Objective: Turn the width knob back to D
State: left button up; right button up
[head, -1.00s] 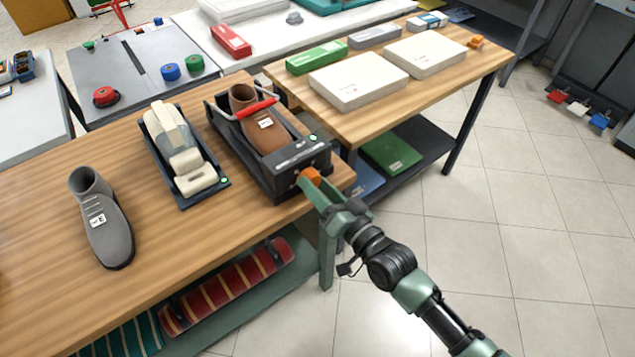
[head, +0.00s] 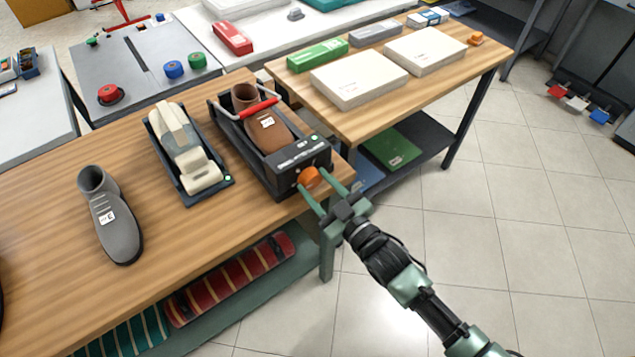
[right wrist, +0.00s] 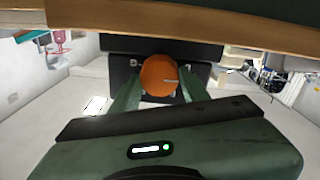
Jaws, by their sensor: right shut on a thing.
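The orange width knob (head: 310,177) is on the front end of the black shoe stretcher (head: 273,178), which stands at the table's right end. A brown boot (head: 267,130) sits in the stretcher, under a red-gripped handle (head: 258,107). My right gripper (head: 313,187) has one finger on each side of the knob and is shut on it. In the right wrist view the knob (right wrist: 157,76) sits between the fingertips, its short pale mark pointing right. My left gripper is out of view.
A second device (head: 183,150) with a pale form stands left of the stretcher. A grey boot (head: 108,218) stands further left on the wooden table (head: 50,230). Another table with boxes (head: 358,78) is behind to the right.

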jog(key=shift+f+n, duration=0.1)
jog(key=shift+n, duration=1.5)
jog(key=o, duration=1.4)
jog(key=shift+c, duration=0.2)
jog(key=v, duration=0.8)
jog(key=shift+b, duration=0.3)
